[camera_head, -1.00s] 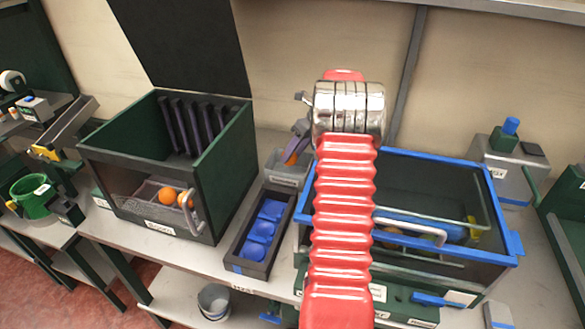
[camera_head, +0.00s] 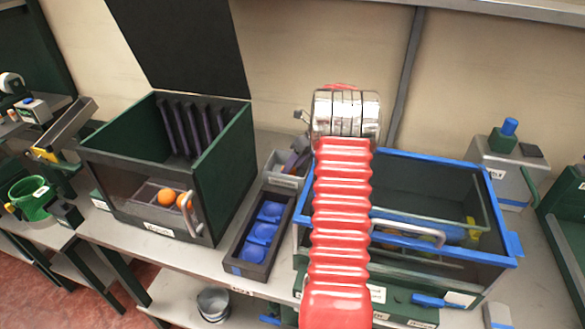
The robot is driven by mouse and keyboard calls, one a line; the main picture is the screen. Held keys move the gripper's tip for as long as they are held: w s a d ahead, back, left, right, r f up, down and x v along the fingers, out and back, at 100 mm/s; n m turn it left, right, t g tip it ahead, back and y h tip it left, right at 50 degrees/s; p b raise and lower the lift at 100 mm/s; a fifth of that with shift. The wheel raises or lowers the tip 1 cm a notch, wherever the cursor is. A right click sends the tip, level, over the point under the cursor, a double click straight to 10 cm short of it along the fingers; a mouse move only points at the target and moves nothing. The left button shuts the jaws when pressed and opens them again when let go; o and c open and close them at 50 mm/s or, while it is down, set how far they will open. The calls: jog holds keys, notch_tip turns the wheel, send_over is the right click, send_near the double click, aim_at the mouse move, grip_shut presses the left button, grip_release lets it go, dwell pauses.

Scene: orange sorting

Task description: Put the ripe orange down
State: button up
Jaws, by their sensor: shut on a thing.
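The right one is partly covered by the bin's handle. My red ribbed arm reaches up the middle of the view and ends in a shiny metal wrist over the back of the bench, beside the blue-rimmed bin (camera_head: 430,158). I cannot see a held orange.
A dark tray with blue cups (camera_head: 263,233) stands between the bins, with a small grey box (camera_head: 284,172) behind it. Yellow and blue things show inside the blue-rimmed bin. A grey box with a blue knob (camera_head: 510,127) stands at the right. A wall closes the back.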

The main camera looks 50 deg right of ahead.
jog(key=o, duration=0.8)
jog(key=shift+f, duration=0.1)
jog(key=v, duration=1.2)
dwell(0.4)
